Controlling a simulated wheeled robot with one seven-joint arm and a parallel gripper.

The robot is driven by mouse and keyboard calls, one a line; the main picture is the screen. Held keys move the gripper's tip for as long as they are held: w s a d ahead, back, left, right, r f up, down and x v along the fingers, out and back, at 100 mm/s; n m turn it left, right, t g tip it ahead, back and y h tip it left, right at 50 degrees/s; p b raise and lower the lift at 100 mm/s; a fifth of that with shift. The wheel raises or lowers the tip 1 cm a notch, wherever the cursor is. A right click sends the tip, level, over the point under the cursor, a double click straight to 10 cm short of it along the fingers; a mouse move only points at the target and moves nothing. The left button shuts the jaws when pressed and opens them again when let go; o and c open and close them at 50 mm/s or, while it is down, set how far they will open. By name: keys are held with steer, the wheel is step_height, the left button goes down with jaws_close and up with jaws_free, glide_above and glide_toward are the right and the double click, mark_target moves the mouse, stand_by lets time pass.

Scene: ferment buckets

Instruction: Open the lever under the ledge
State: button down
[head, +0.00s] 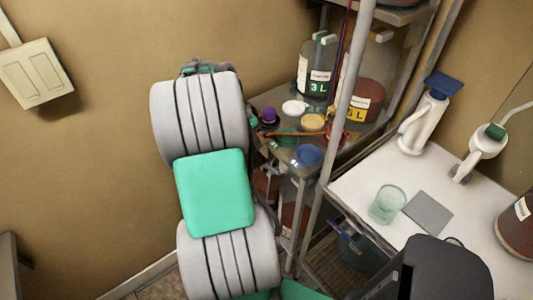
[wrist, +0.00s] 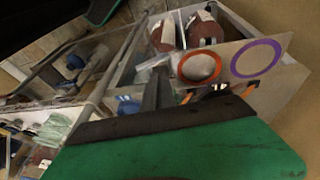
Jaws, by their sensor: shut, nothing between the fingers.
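In the wrist view my gripper (wrist: 160,82) shows as a dark, narrow pair of fingers pressed together, with nothing between them. Its tip is near a pale panel (wrist: 272,50) that carries an orange ring (wrist: 200,66) and a purple ring (wrist: 256,58). Small orange parts (wrist: 249,88) show below the rings, partly hidden by my own green and black hand housing. I cannot tell which of them is the lever, or whether my fingers touch anything. In the head view my arm hides the gripper.
Containers of dark red liquid (wrist: 165,34) stand behind the panel. In the head view a metal shelf holds a 3 L bottle (head: 318,65), a larger red jar (head: 371,80) and small lids. A white counter (head: 350,187) at right holds a glass (head: 387,204) and pump bottles.

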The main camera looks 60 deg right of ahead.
steer(key=p, duration=0.1)
glide_toward(268, 166)
steer(key=x, duration=0.5)
steer(key=shift+s, duration=0.3)
steer(key=shift+d+f, duration=0.15)
steer(key=shift+f, duration=0.3)
steer(key=shift+s, duration=0.1)
steer(key=shift+f+b, duration=0.55)
steer(key=shift+b, duration=0.05)
steer(key=shift+r, duration=0.3)
